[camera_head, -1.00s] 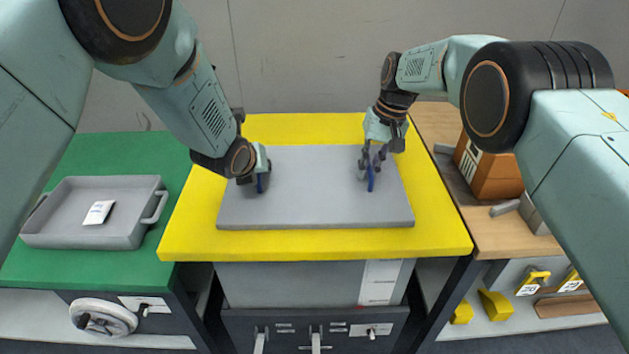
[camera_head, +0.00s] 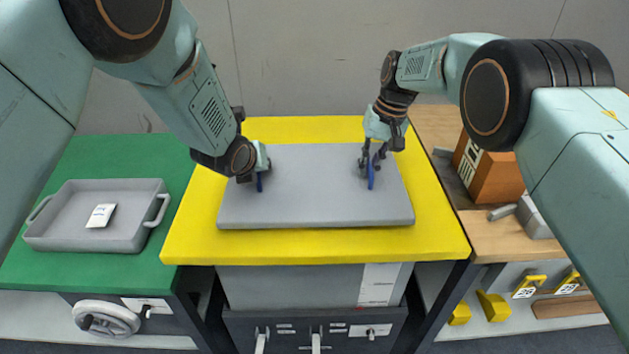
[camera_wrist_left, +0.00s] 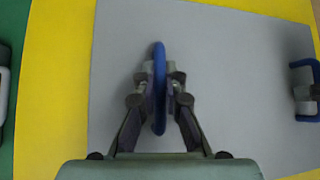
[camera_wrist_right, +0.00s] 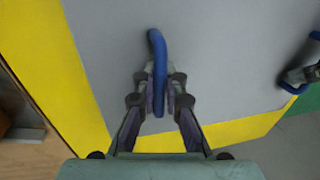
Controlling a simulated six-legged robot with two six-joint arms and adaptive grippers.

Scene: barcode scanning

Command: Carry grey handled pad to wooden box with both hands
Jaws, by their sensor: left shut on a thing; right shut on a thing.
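The grey handled pad (camera_head: 315,205) is a flat rectangular slab with a blue handle near each end. It is over the yellow tabletop (camera_head: 320,244); I cannot tell whether it touches it. My left gripper (camera_head: 259,176) is shut on the left blue handle, which shows between its fingers in the left wrist view (camera_wrist_left: 159,75). My right gripper (camera_head: 370,170) is shut on the right blue handle, seen between its fingers in the right wrist view (camera_wrist_right: 158,60). An orange-brown box (camera_head: 492,165), perhaps the wooden box, stands on the wooden table at the right.
A grey tray (camera_head: 60,237) with a white label lies on the green table (camera_head: 30,275) at the left. The wooden table (camera_head: 480,228) adjoins the yellow one and holds a grey metal piece (camera_head: 535,218). Yellow numbered pieces (camera_head: 492,306) sit on a shelf below.

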